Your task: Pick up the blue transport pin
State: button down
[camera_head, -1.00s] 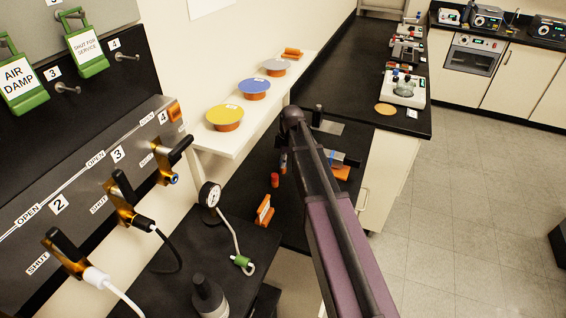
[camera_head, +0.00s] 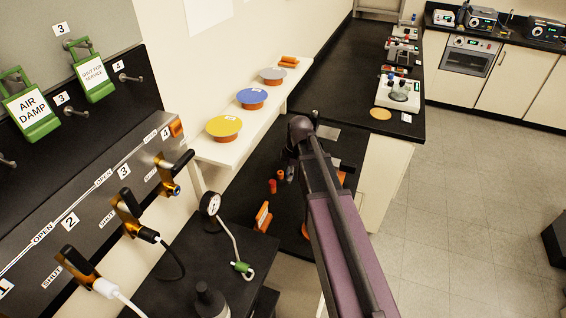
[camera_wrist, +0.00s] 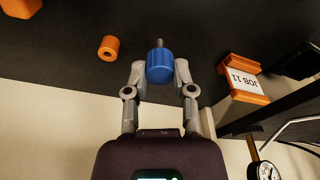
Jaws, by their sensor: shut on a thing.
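The blue transport pin (camera_wrist: 160,66), a ribbed blue cap with a grey metal shank, sits between the two fingertips of my gripper (camera_wrist: 160,76) in the wrist view. The fingers are shut on the cap from both sides. The shank points away from the gripper over the black bench top. I cannot tell how far the pin is above the bench. In the head view my arm hides the pin and most of the gripper (camera_head: 289,172).
A dial gauge (camera_head: 210,203) stands left of my arm. The shelf holds yellow (camera_head: 223,126), blue (camera_head: 251,97) and grey discs.

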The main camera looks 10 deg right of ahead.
jog(key=s+d, duration=0.1)
jog(key=s, duration=0.7)
jog(key=shift+d+r+p, duration=0.3)
jog(key=shift+r, duration=0.1)
